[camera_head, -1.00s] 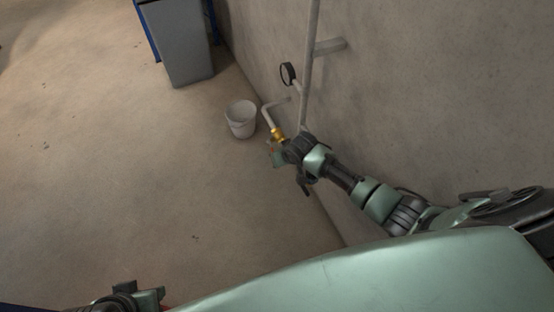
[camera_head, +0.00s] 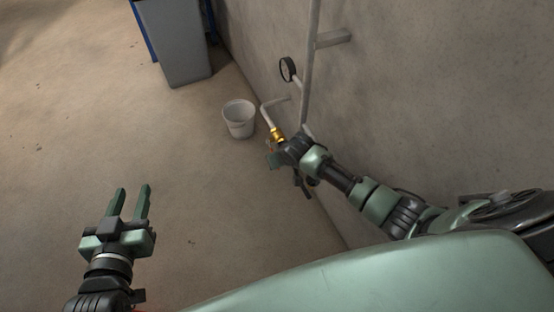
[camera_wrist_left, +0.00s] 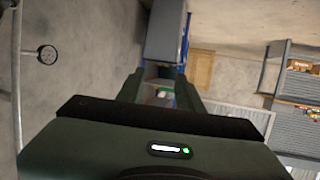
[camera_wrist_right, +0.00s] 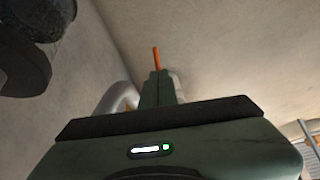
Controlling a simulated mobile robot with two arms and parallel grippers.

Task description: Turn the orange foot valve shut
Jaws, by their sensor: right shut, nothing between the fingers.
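The orange valve handle (camera_wrist_right: 156,58) shows in the right wrist view as a short bar just past my right fingertips; I cannot tell whether they touch. In the head view the brass valve body (camera_head: 277,134) sits at the end of a bent pipe low by the wall. My right gripper (camera_head: 271,157) is beside it and mostly hides the handle. In the right wrist view the right gripper's fingers (camera_wrist_right: 157,85) are together with nothing between them. My left gripper (camera_head: 133,188) is open and empty over bare floor at the lower left, far from the valve.
A white bucket (camera_head: 239,120) stands on the floor left of the valve. A pressure gauge (camera_head: 287,69) and a vertical pipe (camera_head: 309,70) are at the wall. A grey cabinet (camera_head: 182,50) stands farther back. The floor at left is clear.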

